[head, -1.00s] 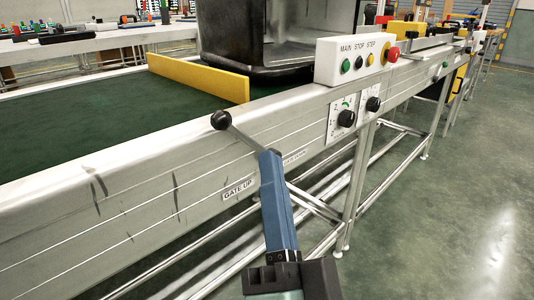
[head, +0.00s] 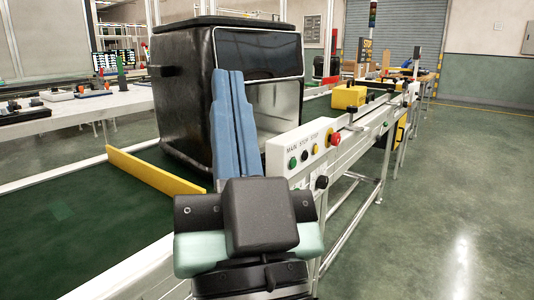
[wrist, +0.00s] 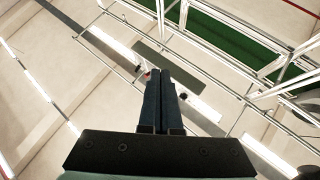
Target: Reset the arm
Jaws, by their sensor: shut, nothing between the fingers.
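My gripper (head: 236,90) stands upright in the middle of the head view, its two blue fingers pressed together with nothing between them. Its dark body and pale green wrist part fill the lower middle and cover part of the conveyor and the control panel's left side. In the wrist view my gripper (wrist: 163,78) points up toward the ceiling, with the fingers side by side and no object at the tips.
A green conveyor belt (head: 75,220) with a yellow gate bar (head: 150,170) lies left. A control panel (head: 300,150) with buttons is to the right. The floor (head: 450,200) at right is clear.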

